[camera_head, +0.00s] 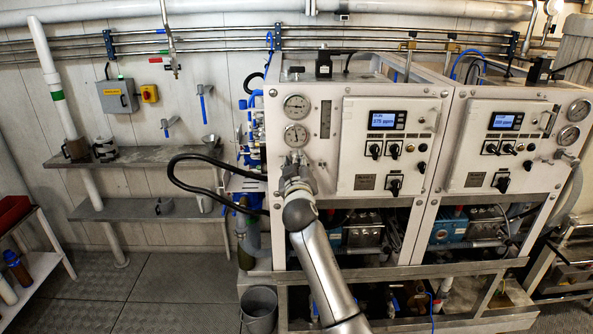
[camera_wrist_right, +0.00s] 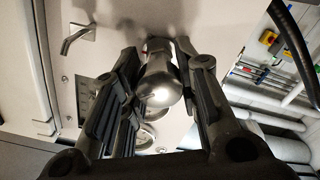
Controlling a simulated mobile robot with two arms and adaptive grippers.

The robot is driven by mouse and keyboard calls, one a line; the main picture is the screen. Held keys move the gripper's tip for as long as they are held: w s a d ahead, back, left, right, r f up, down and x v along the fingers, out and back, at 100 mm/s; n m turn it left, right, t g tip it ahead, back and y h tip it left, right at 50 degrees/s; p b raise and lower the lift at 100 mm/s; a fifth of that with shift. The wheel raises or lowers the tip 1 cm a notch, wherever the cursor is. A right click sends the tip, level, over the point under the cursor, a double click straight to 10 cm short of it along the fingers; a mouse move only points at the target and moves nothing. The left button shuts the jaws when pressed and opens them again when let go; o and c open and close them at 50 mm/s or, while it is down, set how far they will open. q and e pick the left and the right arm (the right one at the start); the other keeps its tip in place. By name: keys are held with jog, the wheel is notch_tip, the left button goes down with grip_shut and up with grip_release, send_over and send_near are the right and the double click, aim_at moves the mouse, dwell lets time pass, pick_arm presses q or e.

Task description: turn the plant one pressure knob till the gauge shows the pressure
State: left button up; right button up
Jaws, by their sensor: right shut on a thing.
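The plant one panel (camera_head: 330,200) is the white front on the left. Two round gauges sit at its upper left, an upper gauge (camera_head: 297,106) and a lower gauge (camera_head: 296,135); their needles are too small to read. My right gripper (camera_head: 296,160) is just below the lower gauge and hides the pressure knob in the head view. In the right wrist view the rounded metal knob (camera_wrist_right: 160,84) sits between the fingers of my right gripper (camera_wrist_right: 163,48), which is shut on it. My left gripper is not in view.
A control box with a lit display (camera_head: 387,121) and black switches is right of the gauges. A second similar panel (camera_head: 470,185) stands further right. A black hose (camera_head: 190,158) loops left of the gripper. A bucket (camera_head: 259,308) stands on the floor below.

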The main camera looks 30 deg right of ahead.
dwell(0.3)
jog(key=o, duration=1)
jog(key=shift+s+a, duration=0.1)
jog(key=v, duration=1.1)
jog(key=shift+s+a, duration=0.15)
jog(key=shift+s, duration=0.2)
